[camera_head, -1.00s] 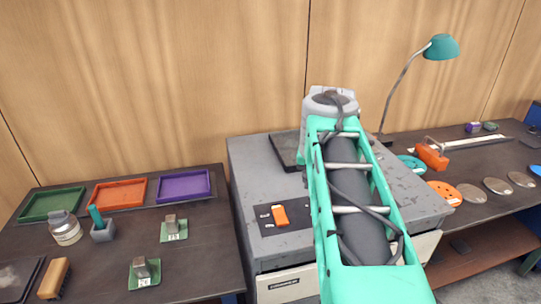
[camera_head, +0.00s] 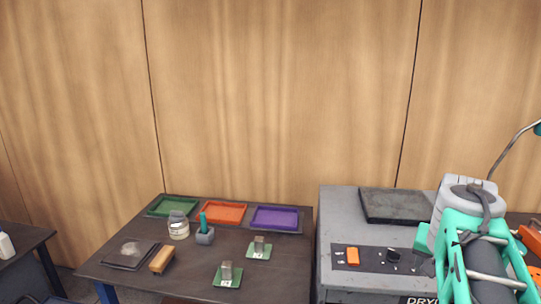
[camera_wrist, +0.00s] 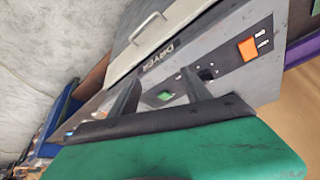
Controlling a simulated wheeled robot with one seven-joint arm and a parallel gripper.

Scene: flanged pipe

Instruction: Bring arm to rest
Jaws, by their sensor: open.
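My gripper (camera_wrist: 160,74) shows in the wrist view with its two dark fingers apart and nothing between them. Beyond the fingers is the grey dryer (camera_wrist: 228,84), with its orange switch (camera_wrist: 247,49) and a green button (camera_wrist: 166,96) on the panel. In the head view my teal and grey arm (camera_head: 478,235) stands at the right edge, in front of the dryer (camera_head: 345,215). The gripper's fingers cannot be made out there.
A dark table (camera_head: 130,263) stands left of the dryer. It bears green (camera_head: 174,206), orange (camera_head: 222,212) and purple (camera_head: 275,217) trays, a jar (camera_head: 178,226), a brush (camera_head: 161,260) and metal parts on green plates (camera_head: 227,274). A dark plate (camera_head: 392,205) lies on the dryer.

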